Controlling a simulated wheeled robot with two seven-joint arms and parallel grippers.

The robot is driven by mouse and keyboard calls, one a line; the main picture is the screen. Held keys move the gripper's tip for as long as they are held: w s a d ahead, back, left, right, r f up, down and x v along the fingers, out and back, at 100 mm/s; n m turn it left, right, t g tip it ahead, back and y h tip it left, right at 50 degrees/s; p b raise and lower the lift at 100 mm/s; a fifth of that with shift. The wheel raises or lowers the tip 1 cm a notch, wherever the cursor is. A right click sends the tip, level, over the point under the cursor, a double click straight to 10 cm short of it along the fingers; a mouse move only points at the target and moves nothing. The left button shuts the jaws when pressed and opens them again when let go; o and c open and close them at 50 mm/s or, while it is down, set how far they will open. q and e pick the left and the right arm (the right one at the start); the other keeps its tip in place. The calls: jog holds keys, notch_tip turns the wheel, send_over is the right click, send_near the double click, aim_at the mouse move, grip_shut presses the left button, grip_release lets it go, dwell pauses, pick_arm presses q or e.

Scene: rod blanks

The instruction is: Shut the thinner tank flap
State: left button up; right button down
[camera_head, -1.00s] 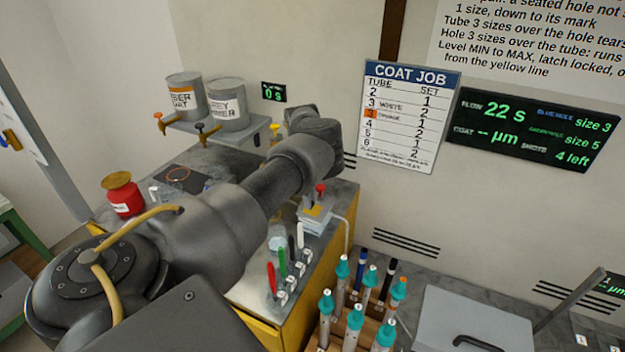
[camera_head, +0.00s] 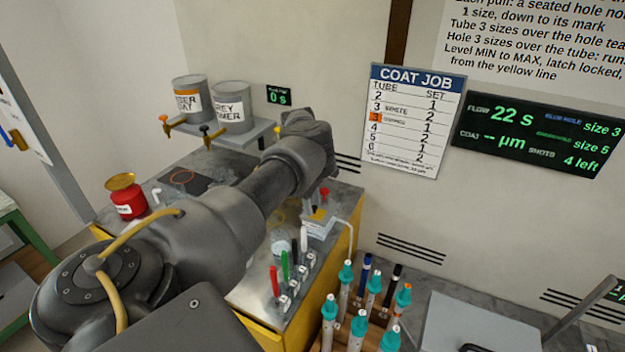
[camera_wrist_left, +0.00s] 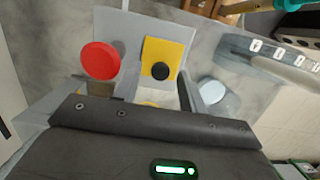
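A small grey unit (camera_head: 318,222) with a yellow plate and a red knob (camera_head: 323,192) stands on the bench. In the left wrist view the yellow plate (camera_wrist_left: 165,50) carries a black knob (camera_wrist_left: 160,71), beside the round red knob (camera_wrist_left: 100,60). No label marks the thinner tank or its flap, so I cannot tell which part it is. My left gripper (camera_wrist_left: 148,95) is close above this unit, fingers apart, with nothing visible between them. In the head view its fingertips are hidden behind my left wrist. My right gripper is out of view.
A red can (camera_head: 128,203) with a brass lid stands at the bench's left. Two grey tanks with taps (camera_head: 232,108) sit on a shelf behind. Several coloured pens (camera_head: 284,265) and a rack of teal-capped tubes (camera_head: 346,275) are to the front right.

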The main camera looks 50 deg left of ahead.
pick_arm(q)
notch_tip(320, 180, up, 11)
jog(key=a, duration=0.1)
jog(key=shift+s+a+f+b, duration=0.15)
jog(key=shift+s+a+b, duration=0.15)
jog(key=shift+a, duration=0.1)
dwell(0.7)
